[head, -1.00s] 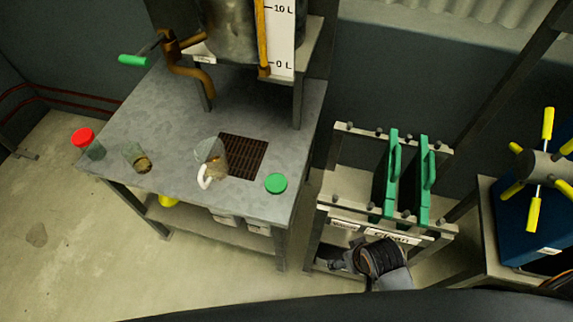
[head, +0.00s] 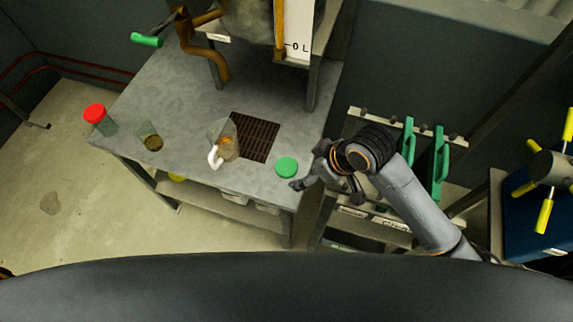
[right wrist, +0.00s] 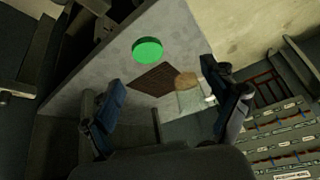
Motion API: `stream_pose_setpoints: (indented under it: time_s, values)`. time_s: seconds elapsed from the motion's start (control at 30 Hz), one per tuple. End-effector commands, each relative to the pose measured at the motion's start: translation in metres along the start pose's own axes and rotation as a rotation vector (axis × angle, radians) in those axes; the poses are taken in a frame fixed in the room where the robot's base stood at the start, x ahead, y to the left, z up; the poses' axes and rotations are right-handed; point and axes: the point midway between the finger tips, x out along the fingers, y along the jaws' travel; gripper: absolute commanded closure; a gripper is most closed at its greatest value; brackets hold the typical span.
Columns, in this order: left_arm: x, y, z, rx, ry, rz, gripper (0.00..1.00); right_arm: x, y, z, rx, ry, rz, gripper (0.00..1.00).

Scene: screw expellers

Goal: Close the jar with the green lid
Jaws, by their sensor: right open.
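The green lid (head: 286,167) lies flat near the right front corner of the grey table (head: 190,85). It also shows in the right wrist view (right wrist: 147,50), beyond my fingertips. An uncovered glass jar (head: 150,138) with brown contents stands at the left of the table. My right gripper (head: 308,178) is at the table's right edge, just right of the lid and apart from it. In the right wrist view its two fingers (right wrist: 165,100) are spread, with nothing held between them. My left gripper is not in view.
A jar with a red lid (head: 96,116) stands at the far left table corner. A glass jug (head: 226,146) with a white handle stands beside the brown grate (head: 255,136). Green plates in a rack (head: 438,165) stand right of the table, behind my right arm.

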Motion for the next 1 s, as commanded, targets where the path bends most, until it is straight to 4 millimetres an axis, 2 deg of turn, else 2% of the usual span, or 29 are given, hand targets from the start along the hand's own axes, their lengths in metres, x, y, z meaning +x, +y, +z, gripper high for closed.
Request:
stream_pose_setpoints:
  time_s: [0.03,0.13,0.4,0.83,1.0]
  values:
    - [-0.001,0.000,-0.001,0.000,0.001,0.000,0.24,-0.001,0.009,-0.009,-0.053,-0.012,-0.004,0.14]
    - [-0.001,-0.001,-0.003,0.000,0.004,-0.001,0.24,-0.001,0.018,-0.021,-0.131,-0.040,-0.027,0.14]
    - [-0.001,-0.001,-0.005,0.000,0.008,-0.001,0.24,-0.007,0.041,-0.031,-0.227,-0.100,-0.051,0.14]
    - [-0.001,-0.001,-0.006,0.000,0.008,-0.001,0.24,-0.007,0.043,-0.032,-0.236,-0.108,-0.056,0.14]
    - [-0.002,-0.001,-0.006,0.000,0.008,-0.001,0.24,0.010,0.042,-0.030,-0.233,-0.109,-0.058,0.14]
